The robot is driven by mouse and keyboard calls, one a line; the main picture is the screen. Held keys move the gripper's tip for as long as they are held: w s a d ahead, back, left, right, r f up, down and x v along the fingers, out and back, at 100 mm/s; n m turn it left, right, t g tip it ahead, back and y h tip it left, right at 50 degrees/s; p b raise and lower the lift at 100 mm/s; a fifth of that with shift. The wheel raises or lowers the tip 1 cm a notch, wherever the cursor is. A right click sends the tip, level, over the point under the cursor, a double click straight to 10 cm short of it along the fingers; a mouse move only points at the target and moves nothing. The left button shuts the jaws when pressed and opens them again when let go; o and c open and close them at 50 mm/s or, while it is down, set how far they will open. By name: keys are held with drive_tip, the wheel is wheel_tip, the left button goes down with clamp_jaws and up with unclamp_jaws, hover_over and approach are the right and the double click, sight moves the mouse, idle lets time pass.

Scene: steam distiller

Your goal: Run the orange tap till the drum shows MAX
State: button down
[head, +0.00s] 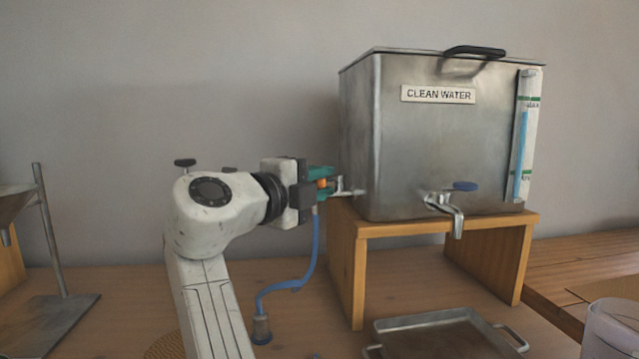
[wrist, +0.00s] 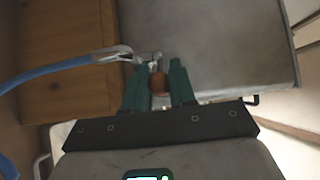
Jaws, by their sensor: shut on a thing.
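The steel drum (head: 445,140) labelled CLEAN WATER stands on a wooden stand (head: 400,230). The orange tap (head: 323,184) is on its left side. My gripper (head: 320,180) is shut on the tap's orange handle, which shows between the green fingers in the wrist view (wrist: 160,84). The sight gauge (head: 526,135) on the drum's right front edge shows a blue column. Its top is a little below the upper green MAX mark. A blue hose (head: 314,250) hangs from the tap and ends in a fitting at the table.
A blue-handled tap (head: 464,186) is on the drum's front, above a steel tray (head: 440,335). A metal stand with a funnel (head: 50,250) is at left. A pale cup (head: 610,325) sits at the lower right.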

drive_tip(key=c, duration=1.2)
unclamp_jaws()
drive_tip(key=shift+f, duration=0.3)
drive_tip(key=shift+o, duration=1)
drive_tip(key=shift+r, duration=0.15)
drive_tip(key=shift+s+a+r, duration=0.1)
drive_tip(key=shift+s, duration=0.05)
drive_tip(key=p+v, duration=0.1)
drive_tip(key=v, duration=0.9)
drive_tip(key=shift+s+a, duration=0.2)
drive_tip(key=shift+s, duration=0.05)
drive_tip(key=shift+c, duration=0.4)
